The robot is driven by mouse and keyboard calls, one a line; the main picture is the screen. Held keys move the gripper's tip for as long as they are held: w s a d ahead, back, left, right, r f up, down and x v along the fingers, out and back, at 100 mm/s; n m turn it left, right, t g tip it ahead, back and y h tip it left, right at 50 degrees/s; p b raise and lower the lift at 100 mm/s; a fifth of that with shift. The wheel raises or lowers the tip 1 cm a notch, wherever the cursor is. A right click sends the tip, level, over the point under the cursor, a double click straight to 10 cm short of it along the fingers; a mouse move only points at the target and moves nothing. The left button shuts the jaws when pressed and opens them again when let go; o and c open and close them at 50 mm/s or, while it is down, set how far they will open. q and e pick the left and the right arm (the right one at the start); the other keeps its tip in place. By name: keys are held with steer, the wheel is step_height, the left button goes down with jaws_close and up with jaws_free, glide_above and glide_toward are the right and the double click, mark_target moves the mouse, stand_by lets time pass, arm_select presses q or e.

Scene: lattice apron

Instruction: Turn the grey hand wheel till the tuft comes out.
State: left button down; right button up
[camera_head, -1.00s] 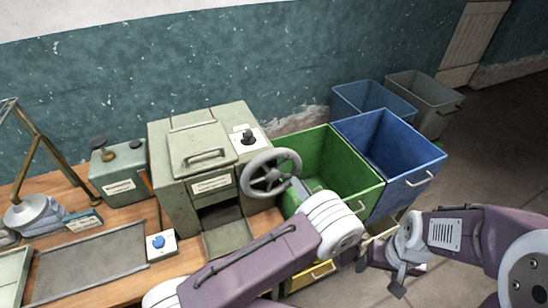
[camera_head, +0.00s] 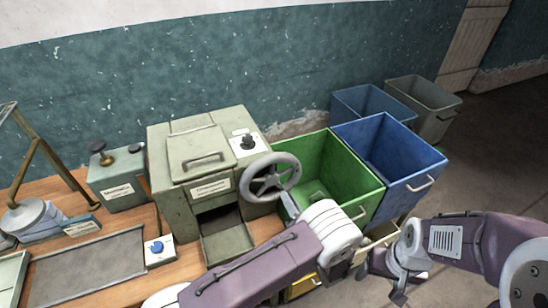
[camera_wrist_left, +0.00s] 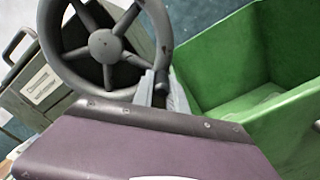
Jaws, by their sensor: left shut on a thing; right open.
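The grey hand wheel (camera_head: 270,177) is on the right side of a pale green machine (camera_head: 195,205). In the left wrist view the wheel (camera_wrist_left: 104,46) fills the upper left. My left gripper (camera_head: 288,200) is at the wheel's lower right rim. In the wrist view my left gripper (camera_wrist_left: 160,88) is shut on the wheel's dark handle knob. The machine's front opening, with a tray (camera_head: 228,242) below it, shows no tuft. My right gripper (camera_head: 400,290) is open and empty at the lower right, away from the wheel.
A green bin (camera_head: 345,170) stands right behind my left gripper, with a blue bin (camera_head: 395,165) beside it. A grey tray (camera_head: 90,268) and a blue-knobbed switch box (camera_head: 158,250) lie on the wooden bench. A small green tank (camera_head: 118,185) stands left of the machine.

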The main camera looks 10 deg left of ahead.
arm_select(q)
steer(key=shift+s+a+f, duration=0.2)
steer(key=shift+s+a, duration=0.15)
steer(key=shift+a, duration=0.1)
steer(key=shift+s+a+f, duration=0.15)
steer(key=shift+s+a, duration=0.15)
steer(key=shift+a, duration=0.15)
steer(key=shift+r, duration=0.1)
